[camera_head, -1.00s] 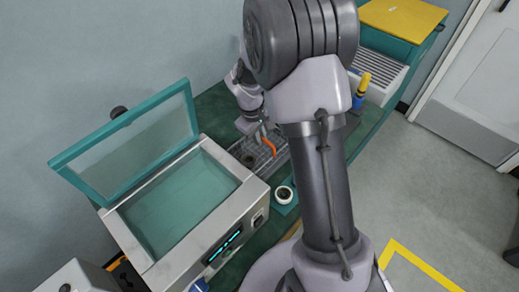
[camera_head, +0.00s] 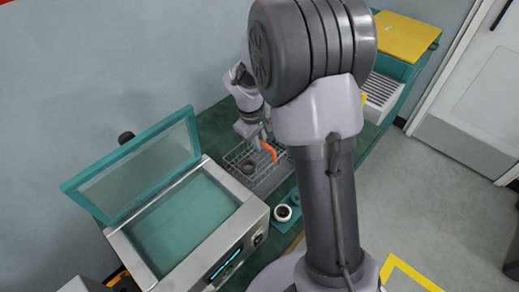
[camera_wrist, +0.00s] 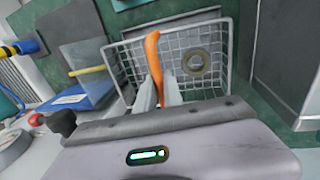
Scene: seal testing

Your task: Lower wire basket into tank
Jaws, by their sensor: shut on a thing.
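The wire basket (camera_head: 238,156) is a grey mesh box with an upright orange handle (camera_head: 268,151). My gripper (camera_wrist: 158,92) is shut on this handle, which rises between its fingers in the wrist view. A round ring (camera_wrist: 196,61) lies inside the basket. The basket appears raised a little above the green bench, just right of the tank. The tank (camera_head: 236,219) is a pale metal box with teal liquid in its opening. Its teal-framed clear lid (camera_head: 135,170) stands open at the back. My arm hides part of the bench on the right.
A ribbed white unit (camera_head: 382,92) and yellow-topped box (camera_head: 407,35) stand farther right. The wrist view shows a clear container with a blue base (camera_wrist: 85,95) beside the basket.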

